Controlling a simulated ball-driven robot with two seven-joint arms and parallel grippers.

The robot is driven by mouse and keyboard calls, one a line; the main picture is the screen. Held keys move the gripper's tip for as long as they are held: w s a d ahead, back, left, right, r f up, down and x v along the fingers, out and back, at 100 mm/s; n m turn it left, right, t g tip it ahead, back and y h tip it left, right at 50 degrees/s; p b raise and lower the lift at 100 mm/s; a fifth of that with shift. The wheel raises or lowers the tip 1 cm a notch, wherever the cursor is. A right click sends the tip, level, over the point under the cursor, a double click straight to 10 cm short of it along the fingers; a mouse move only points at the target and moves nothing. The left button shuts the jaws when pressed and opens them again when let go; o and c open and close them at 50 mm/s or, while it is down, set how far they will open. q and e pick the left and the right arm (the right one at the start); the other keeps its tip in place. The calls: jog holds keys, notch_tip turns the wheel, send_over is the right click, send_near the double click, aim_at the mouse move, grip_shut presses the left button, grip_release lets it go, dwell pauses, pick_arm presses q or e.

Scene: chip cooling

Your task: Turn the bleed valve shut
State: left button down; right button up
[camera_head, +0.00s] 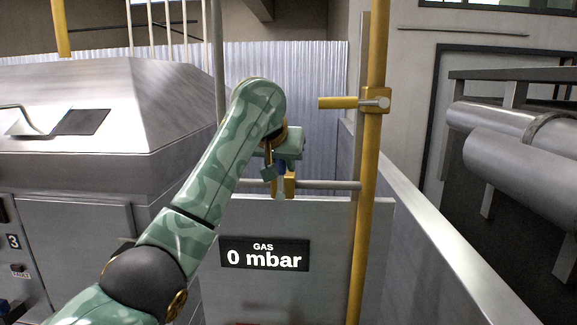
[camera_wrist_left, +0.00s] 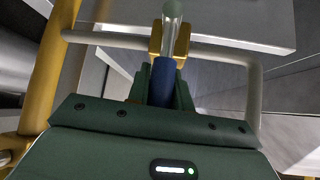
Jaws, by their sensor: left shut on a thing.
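The bleed valve has a brass-yellow body (camera_head: 289,183) on the thin grey pipe above the gas panel, and a blue handle (camera_head: 282,166). In the left wrist view the blue handle (camera_wrist_left: 162,82) stands between my green fingers, with the brass body (camera_wrist_left: 181,42) just beyond it. My left gripper (camera_head: 275,172) is shut on the blue handle; the wrist partly hides the handle in the head view. A pale greenish tube end (camera_wrist_left: 172,9) shows past the brass body. My right gripper is in neither view.
A yellow gas pipe (camera_head: 368,210) rises to the right, with a yellow lever (camera_head: 338,102) pointing left. The panel sign (camera_head: 264,255) reads "GAS 0 mbar". A large metal cabinet (camera_head: 80,150) stands left. Thick grey pipes (camera_head: 520,165) lie right.

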pick_arm(q)
jog(key=shift+f, duration=0.2)
jog(key=c, duration=1.3)
grip_release()
jog(key=shift+d, duration=0.1)
jog(key=shift+o, duration=0.2)
jog(key=shift+r, duration=0.1)
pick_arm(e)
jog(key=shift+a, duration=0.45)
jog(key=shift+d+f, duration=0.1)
pick_arm(q)
jog(key=shift+s+r, duration=0.15)
jog(key=b+v, duration=0.5)
jog(key=v, duration=1.1)
jog(key=shift+d+b, duration=0.2)
jog(key=shift+b, duration=0.1)
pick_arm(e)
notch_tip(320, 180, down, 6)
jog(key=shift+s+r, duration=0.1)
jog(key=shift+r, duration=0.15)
